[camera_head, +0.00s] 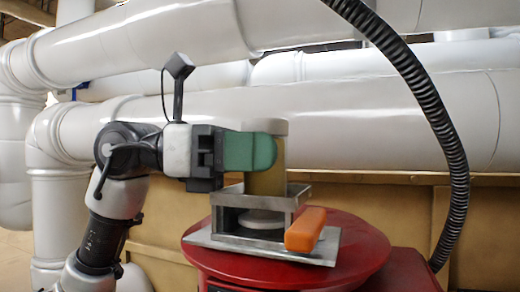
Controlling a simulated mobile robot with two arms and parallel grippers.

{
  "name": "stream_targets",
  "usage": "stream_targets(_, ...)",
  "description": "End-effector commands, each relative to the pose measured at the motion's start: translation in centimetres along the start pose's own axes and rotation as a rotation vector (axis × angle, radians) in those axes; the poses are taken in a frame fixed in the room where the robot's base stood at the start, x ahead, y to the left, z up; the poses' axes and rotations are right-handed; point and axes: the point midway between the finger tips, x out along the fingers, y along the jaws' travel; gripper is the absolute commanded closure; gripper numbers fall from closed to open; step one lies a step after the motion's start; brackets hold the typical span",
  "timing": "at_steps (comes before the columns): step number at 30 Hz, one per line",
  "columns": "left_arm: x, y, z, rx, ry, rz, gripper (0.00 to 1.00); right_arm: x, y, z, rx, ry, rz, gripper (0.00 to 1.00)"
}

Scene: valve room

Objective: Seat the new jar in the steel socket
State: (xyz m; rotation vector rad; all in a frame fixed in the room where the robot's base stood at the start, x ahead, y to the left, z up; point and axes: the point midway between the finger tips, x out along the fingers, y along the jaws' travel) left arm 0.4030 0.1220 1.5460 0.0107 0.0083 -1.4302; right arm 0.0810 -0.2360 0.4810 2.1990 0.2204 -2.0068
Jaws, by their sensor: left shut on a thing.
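My left gripper (262,151), with green fingers, reaches in from the left and is shut on the jar's upper part. The front rim of the frame hides the jar's lower end, so I cannot tell how deep it sits. A pale round disc (262,219) shows inside the frame, below the rim. My right gripper is not in view.
An orange handle (305,229) sticks out at the socket's front right. The socket's plate rests on a red round-topped stand (362,258). A black ribbed hose (440,122) hangs at the right. Large white pipes (390,128) run across behind, above a tan wall.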

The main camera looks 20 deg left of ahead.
Motion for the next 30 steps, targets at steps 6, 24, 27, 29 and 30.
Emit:
stream_targets(6,-0.01,0.00,-0.38,0.000,-0.001,0.000,0.80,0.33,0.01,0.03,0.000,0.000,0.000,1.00)
stream_targets(24,-0.01,-0.01,-1.11,0.000,-0.001,0.000,0.80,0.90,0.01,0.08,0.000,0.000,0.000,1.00)
stream_targets(27,0.00,-0.01,-1.09,0.000,-0.001,0.000,0.80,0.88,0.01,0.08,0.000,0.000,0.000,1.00)
stream_targets(29,-0.01,-0.01,-1.09,0.000,-0.001,0.000,0.80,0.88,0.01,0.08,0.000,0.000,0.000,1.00)
stream_targets(30,-0.01,-0.01,-1.08,0.000,-0.001,0.000,0.80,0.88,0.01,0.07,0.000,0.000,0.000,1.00)
